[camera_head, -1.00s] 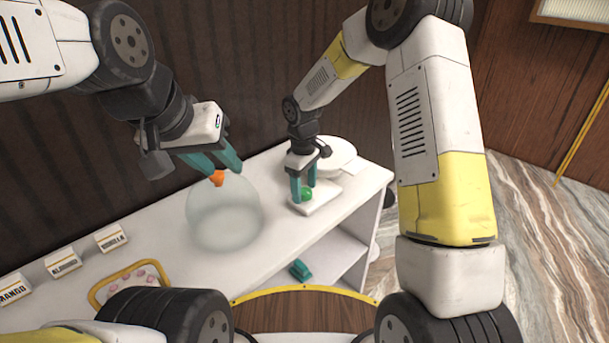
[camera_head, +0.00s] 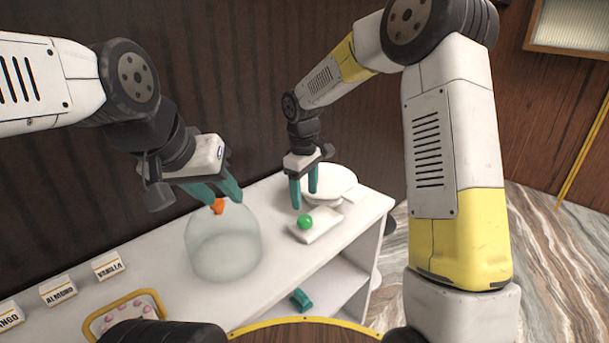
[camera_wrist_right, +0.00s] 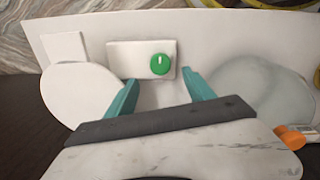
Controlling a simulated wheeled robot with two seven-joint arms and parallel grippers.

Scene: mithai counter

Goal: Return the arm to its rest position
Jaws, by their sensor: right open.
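My right gripper (camera_head: 304,190) is open and empty in the head view, just above and behind a green ball (camera_head: 305,222). The ball rests on a small white slab (camera_head: 325,230) on the counter. In the right wrist view the open fingers (camera_wrist_right: 160,95) point toward the slab, and the ball (camera_wrist_right: 160,64) shows beyond them. My left gripper (camera_head: 224,198) is at the orange knob (camera_head: 217,206) of a clear dome (camera_head: 223,245). Its fingers are close to the knob, but their grip on it is unclear.
A white round plate (camera_head: 340,183) lies behind the slab. A yellow-rimmed tray (camera_head: 117,302) of pink pieces and name cards (camera_head: 108,266) stand at the left. A teal object (camera_head: 301,299) lies on the shelf below. The counter (camera_head: 283,262) is clear between dome and slab.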

